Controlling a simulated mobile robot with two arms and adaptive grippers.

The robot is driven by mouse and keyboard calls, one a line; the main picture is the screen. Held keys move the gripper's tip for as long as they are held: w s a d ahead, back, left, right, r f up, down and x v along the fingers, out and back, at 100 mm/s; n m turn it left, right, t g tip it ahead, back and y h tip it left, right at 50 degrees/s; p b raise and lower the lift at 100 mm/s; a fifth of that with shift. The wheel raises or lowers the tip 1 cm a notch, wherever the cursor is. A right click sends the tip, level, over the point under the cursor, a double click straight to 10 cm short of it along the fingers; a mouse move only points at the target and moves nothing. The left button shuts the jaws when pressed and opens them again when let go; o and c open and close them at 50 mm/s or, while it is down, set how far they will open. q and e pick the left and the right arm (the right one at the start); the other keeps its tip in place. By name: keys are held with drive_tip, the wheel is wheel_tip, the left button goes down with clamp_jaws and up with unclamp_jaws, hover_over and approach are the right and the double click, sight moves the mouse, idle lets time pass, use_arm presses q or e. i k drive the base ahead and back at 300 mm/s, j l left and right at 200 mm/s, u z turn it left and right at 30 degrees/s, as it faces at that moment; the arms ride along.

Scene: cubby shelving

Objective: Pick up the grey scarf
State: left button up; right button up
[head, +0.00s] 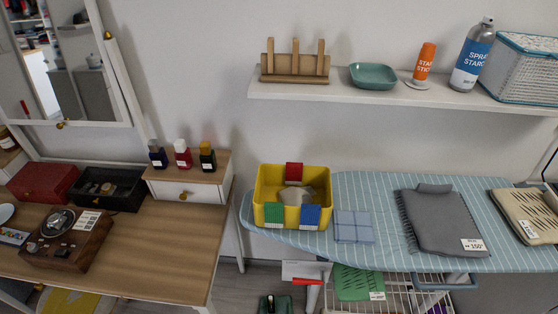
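The grey scarf (443,218) lies folded flat on the striped blue ironing board (375,192), right of the middle. It has fringe along its left edge, a rolled or raised part at its far edge and a white tag at its near right corner. Nothing covers it. Neither of my grippers can be made out in the head view.
A beige fringed textile (520,210) lies right of the scarf. A blue checked cloth (353,226) and a yellow bin (262,188) are to its left. A wall shelf (330,92) with a spray can (472,58) overhangs behind. Board space between cloth and scarf is clear.

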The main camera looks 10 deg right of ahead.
sight(438, 221)
drive_tip(key=z, duration=1.65)
